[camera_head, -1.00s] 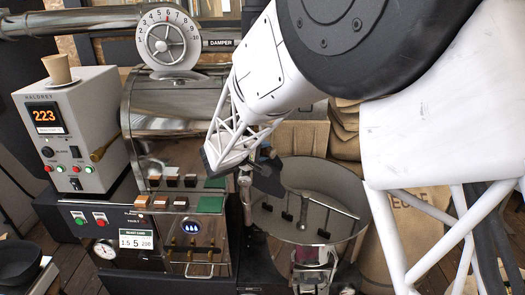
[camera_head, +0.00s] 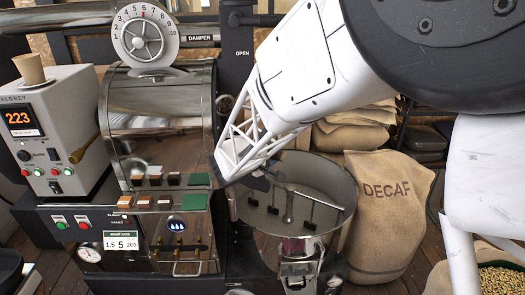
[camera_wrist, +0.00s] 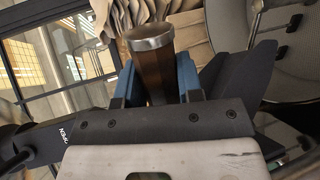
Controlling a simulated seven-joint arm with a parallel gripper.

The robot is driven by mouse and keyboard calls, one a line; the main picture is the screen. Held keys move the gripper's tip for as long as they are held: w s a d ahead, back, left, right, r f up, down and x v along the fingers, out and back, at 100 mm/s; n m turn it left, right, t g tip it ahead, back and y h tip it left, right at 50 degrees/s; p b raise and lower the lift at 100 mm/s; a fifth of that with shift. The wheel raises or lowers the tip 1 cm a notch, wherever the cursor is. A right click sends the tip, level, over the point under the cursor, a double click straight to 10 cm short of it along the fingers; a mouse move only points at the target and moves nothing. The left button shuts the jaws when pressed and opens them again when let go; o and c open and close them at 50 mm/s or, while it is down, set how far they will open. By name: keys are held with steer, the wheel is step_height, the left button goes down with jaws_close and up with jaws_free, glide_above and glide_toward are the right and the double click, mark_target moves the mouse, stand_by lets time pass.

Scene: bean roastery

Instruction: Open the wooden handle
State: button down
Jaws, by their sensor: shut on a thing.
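The wooden handle (camera_wrist: 153,70) is a dark brown bar with a bright metal cap, upright in the middle of the wrist view. My gripper (camera_wrist: 158,82) has its blue-padded fingers on both sides of it and is shut on it. In the head view, my white lattice wrist (camera_head: 243,150) reaches down between the roaster's front and the round cooling pan. There my own wrist hides the handle and most of the fingers.
The steel roaster (camera_head: 157,105) stands left of my arm, with a grey control box (camera_head: 55,130) beside it. The cooling pan (camera_head: 345,185) with stirring arms is close on the right. A DECAF sack (camera_head: 385,225) stands behind it. A black post (camera_head: 240,50) marked OPEN rises behind.

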steer(key=shift+s+d, duration=0.15)
steer(key=shift+d, duration=0.1)
steer(key=c, duration=0.8)
jaws_free()
steer(key=shift+s+a, duration=0.1)
steer(key=shift+v, duration=3.8)
